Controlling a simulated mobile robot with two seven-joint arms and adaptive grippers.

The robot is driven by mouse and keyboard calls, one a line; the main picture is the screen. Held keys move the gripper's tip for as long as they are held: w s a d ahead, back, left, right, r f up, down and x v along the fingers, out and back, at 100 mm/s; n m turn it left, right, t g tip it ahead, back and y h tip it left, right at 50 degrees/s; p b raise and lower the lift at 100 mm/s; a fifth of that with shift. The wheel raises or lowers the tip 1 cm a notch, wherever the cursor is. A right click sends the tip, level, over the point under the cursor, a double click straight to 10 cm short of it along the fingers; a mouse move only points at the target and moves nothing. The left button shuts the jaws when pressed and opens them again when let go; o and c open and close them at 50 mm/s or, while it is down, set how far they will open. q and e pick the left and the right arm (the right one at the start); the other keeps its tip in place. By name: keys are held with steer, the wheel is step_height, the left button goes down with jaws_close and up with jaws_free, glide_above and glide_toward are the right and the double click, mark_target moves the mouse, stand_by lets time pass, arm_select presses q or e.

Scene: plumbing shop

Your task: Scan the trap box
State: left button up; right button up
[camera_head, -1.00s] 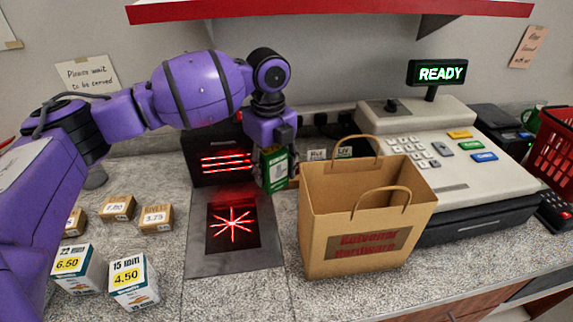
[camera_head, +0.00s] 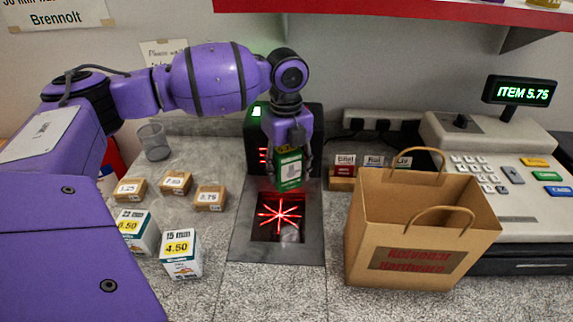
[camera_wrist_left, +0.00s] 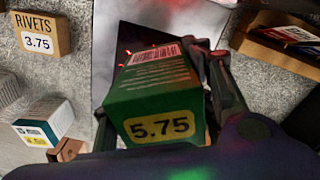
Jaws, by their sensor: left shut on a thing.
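The trap box is a green box (camera_head: 289,171) with a yellow 5.75 label. My left gripper (camera_head: 288,150) is shut on it and holds it above the scanner's red-lit glass plate (camera_head: 243,238). In the left wrist view the box (camera_wrist_left: 150,98) shows its 5.75 label and a barcode on its white upper part, between the fingers. The upright part of the scanner (camera_head: 256,128) stands behind the gripper, with red lines and a green light. The register display (camera_head: 519,91) reads "ITEM 5.75". My right gripper is not in view.
A brown paper bag (camera_head: 415,235) stands right of the scanner, in front of the cash register (camera_head: 490,160). Small brown boxes (camera_head: 210,197) and white boxes (camera_head: 181,254) stand to the left. A glass (camera_head: 154,142) is behind them. A red shelf (camera_head: 400,10) hangs above.

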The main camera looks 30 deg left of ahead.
arm_select(q)
steer(key=s+d+r+p, duration=0.2)
steer(key=s+d+r, duration=0.2)
steer(key=s+r, duration=0.4)
steer(key=shift+s+d+r, duration=0.35)
steer(key=shift+s+d, duration=0.05)
steer(key=shift+s, duration=0.65)
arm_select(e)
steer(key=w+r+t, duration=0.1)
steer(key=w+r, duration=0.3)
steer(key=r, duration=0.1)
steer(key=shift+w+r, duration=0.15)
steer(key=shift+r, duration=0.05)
